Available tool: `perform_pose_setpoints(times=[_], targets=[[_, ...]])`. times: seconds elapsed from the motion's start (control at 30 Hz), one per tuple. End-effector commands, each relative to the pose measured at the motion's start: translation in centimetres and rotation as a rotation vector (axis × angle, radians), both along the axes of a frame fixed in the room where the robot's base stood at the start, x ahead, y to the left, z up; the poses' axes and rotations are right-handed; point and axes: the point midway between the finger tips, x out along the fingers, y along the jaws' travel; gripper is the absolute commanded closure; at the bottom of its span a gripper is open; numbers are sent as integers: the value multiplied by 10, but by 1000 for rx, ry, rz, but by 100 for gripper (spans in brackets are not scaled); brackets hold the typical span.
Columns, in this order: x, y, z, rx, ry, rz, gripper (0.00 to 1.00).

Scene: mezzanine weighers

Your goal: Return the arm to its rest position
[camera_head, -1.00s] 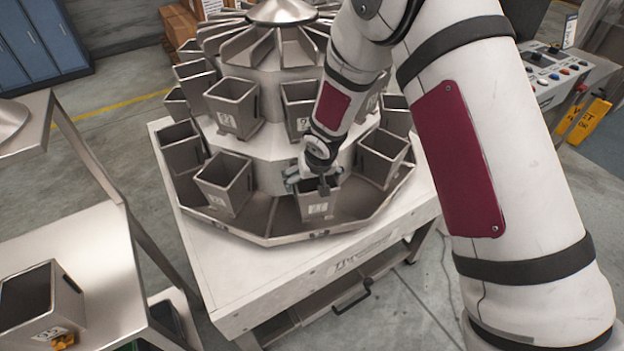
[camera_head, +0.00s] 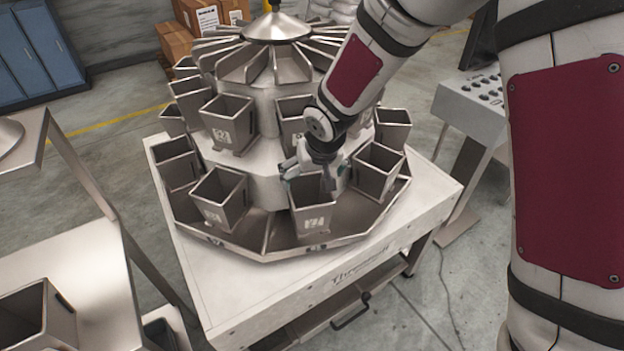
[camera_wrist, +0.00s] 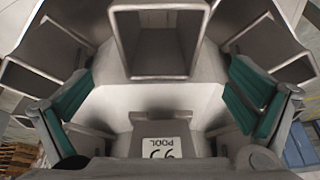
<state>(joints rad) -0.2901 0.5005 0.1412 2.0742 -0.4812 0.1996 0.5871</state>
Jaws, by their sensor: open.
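My gripper (camera_head: 312,180) is at the front of the multihead weigher (camera_head: 272,26), at the height of its lower ring of buckets. In the head view it is just above and behind a front bucket (camera_head: 313,217) with a white label, partly overlapping its rim; I cannot tell whether they touch. In the wrist view the green-padded fingers (camera_wrist: 160,105) are spread wide with nothing between them. A labelled bucket (camera_wrist: 163,153) shows low between the fingers and an open bucket (camera_wrist: 160,50) shows above. My arm reaches in from the upper right.
A steel stand (camera_head: 75,240) at left carries a loose bucket (camera_head: 38,318). The white weigher table (camera_head: 240,290) has a clear front edge. A control console (camera_head: 478,100) is at right, with cartons (camera_head: 205,15) behind. Open floor lies right of the table.

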Motion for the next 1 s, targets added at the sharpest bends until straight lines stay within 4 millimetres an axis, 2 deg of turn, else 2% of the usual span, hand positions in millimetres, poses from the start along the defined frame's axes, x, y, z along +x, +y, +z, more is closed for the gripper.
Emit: perform_pose_setpoints(times=[0.47,0.57,0.73,0.87,1.0], targets=[[0,-1,3,0,-3,-3,0],[-1,-14,21,-13,-17,-18,0],[-15,-58,79,-53,-50,-71,0],[-39,-96,124,-80,-66,-119,0],[-74,-132,164,-97,-76,-168,0]])
